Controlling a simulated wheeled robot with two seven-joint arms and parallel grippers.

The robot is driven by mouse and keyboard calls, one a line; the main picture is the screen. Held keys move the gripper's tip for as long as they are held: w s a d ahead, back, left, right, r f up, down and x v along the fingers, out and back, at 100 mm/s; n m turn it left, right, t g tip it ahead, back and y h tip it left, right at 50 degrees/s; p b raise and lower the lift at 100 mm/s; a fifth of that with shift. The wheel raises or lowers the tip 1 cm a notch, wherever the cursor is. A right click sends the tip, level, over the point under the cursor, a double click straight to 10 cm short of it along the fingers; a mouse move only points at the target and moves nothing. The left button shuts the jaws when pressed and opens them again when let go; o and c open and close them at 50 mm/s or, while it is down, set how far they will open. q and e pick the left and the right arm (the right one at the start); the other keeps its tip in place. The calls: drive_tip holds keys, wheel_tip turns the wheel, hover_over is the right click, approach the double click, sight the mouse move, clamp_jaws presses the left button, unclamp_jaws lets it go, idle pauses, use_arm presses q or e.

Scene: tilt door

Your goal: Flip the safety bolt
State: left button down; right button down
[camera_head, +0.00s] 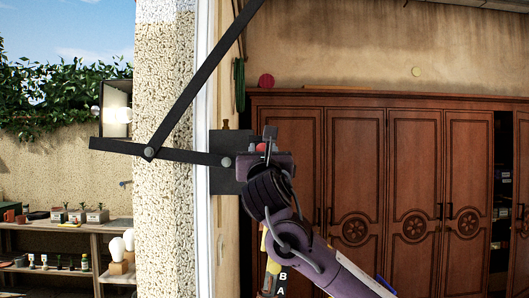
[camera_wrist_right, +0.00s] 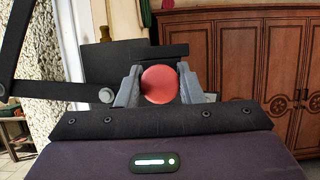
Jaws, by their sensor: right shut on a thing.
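The safety bolt's red ball knob (camera_wrist_right: 160,84) sits between the two fingers of my right gripper (camera_wrist_right: 159,88) in the right wrist view. The fingers are shut on it from both sides. In the head view my right gripper (camera_head: 267,148) is at the dark mounting plate (camera_head: 222,183), and only a little of the red knob (camera_head: 261,147) shows. The plate is fixed to the edge of the wall by the door opening. A black bar (camera_head: 190,156) runs left from the plate and joins a long diagonal bar (camera_head: 204,78). My left gripper is not in view.
A wooden wardrobe (camera_head: 354,182) stands behind on the right. A rough wall pillar (camera_head: 163,210) is at the left of the plate. Beyond it are a lit lamp (camera_head: 118,115) and a shelf (camera_head: 60,226) with pots and bulbs.

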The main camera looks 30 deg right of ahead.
drive_tip(key=s+a+b, duration=0.1)
drive_tip(key=s+b, duration=0.2)
drive_tip(key=shift+a+f, duration=0.15)
drive_tip(key=shift+a, duration=0.2)
drive_tip(key=shift+s+a, duration=0.2)
drive_tip(key=shift+s, duration=0.1)
drive_tip(key=shift+w, duration=0.2)
drive_tip(key=c, duration=1.3)
unclamp_jaws()
drive_tip(key=shift+c, duration=0.2)
drive_tip(key=o, duration=0.3)
drive_tip(key=shift+s+r, duration=0.2)
drive_tip(key=shift+s, duration=0.2)
drive_tip(key=shift+f, duration=0.1)
